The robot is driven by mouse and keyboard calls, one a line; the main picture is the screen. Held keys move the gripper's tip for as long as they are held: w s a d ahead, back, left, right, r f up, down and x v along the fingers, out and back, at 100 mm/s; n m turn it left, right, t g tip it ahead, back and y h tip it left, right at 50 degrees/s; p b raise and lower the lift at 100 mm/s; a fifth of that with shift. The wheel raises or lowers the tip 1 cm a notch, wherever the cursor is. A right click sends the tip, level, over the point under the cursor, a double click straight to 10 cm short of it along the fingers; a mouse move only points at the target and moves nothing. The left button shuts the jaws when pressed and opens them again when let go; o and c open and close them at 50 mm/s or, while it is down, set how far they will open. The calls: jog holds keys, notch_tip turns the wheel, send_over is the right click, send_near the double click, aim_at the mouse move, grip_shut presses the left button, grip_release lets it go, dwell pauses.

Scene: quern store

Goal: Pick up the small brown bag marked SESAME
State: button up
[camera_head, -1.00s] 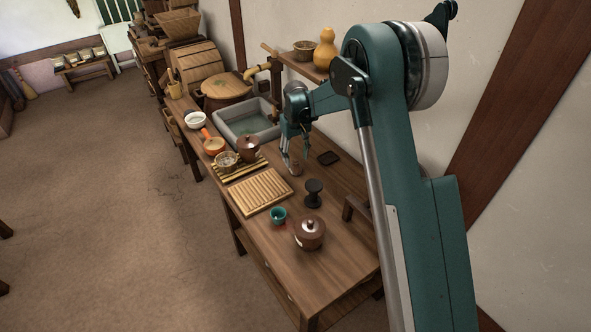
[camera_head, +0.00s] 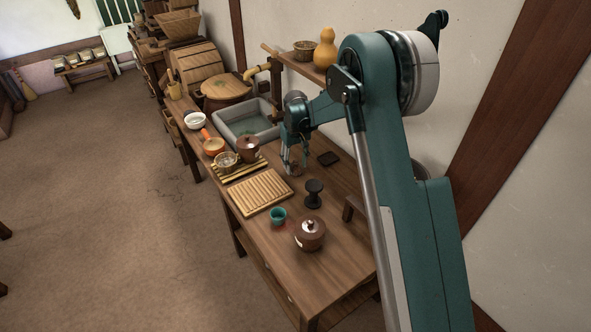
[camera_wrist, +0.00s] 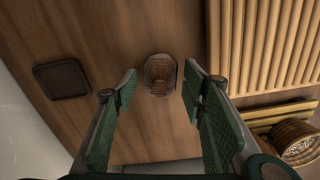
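A small brown bag-like item (camera_wrist: 158,76) stands on the wooden table; it looks rounded with a narrower top seen from above. No SESAME marking can be read on it. My gripper (camera_wrist: 160,82) is open in the wrist view, with one green-padded finger on each side of the item and a visible gap on both sides. In the head view my gripper (camera_head: 294,167) points down at the item (camera_head: 297,171), which the fingers partly hide. How far the fingertips are above the table is hard to tell.
A slatted wooden board (camera_head: 259,192) lies close by on the left, with a teapot (camera_head: 249,149) behind it. A dark square dish (camera_head: 328,158) and a black stand (camera_head: 314,193) are near. A green cup (camera_head: 278,215) and a lidded brown pot (camera_head: 310,234) stand in front.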

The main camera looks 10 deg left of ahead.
aim_at(296, 161)
jog(key=c, duration=0.7)
jog(key=shift+c, duration=0.2)
jog(key=shift+r+p, duration=0.85)
jog(key=shift+r, duration=4.2)
